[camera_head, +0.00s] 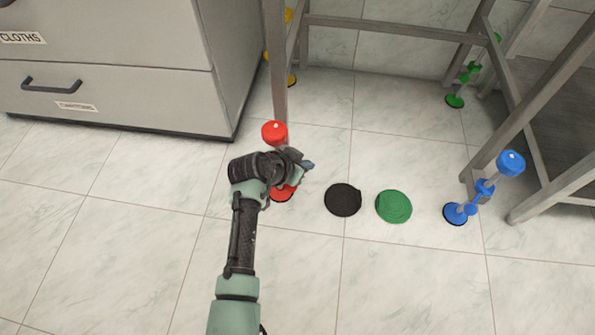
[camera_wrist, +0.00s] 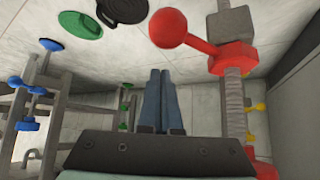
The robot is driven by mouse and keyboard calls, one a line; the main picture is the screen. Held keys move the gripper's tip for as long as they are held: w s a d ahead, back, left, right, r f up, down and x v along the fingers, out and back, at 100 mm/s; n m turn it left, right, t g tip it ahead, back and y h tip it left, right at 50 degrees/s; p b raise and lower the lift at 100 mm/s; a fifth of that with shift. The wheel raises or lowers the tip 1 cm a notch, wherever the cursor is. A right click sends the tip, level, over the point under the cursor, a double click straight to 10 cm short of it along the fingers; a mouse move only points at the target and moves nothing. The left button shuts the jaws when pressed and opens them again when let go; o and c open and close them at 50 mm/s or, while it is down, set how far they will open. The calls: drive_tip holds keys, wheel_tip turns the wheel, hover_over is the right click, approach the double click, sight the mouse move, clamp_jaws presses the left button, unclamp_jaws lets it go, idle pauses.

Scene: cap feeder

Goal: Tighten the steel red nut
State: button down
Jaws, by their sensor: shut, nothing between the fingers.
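A red nut (camera_wrist: 232,60) sits around a threaded steel rod (camera_wrist: 236,105) in the wrist view. A red arm with a round red knob (camera_wrist: 168,27) sticks out from it to the left. In the head view a red knob (camera_head: 275,132) shows above my gripper, and a red base (camera_head: 282,193) shows below it; my gripper hides most of what lies between. My gripper (camera_head: 307,165) is shut and empty beside the red assembly. In the wrist view its blue-grey fingers (camera_wrist: 158,78) are together, left of the rod and apart from it.
A black disc (camera_head: 343,200) and a green disc (camera_head: 394,206) lie on the floor to the right. Blue fittings (camera_head: 484,187) stand at another table leg, with green ones (camera_head: 467,75) farther back. A grey drawer cabinet (camera_head: 130,100) stands at left. The front floor is clear.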

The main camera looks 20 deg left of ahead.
drive_tip(key=s, duration=0.1)
drive_tip(key=s+b, duration=0.1)
drive_tip(key=s+a, duration=0.1)
drive_tip(key=shift+s+f, duration=0.3)
drive_tip(key=shift+f, duration=0.05)
drive_tip(key=shift+s+b, duration=0.15)
drive_tip(key=shift+b, duration=0.15)
drive_tip(key=shift+s+r, duration=0.1)
drive_tip(key=shift+r, duration=0.05)
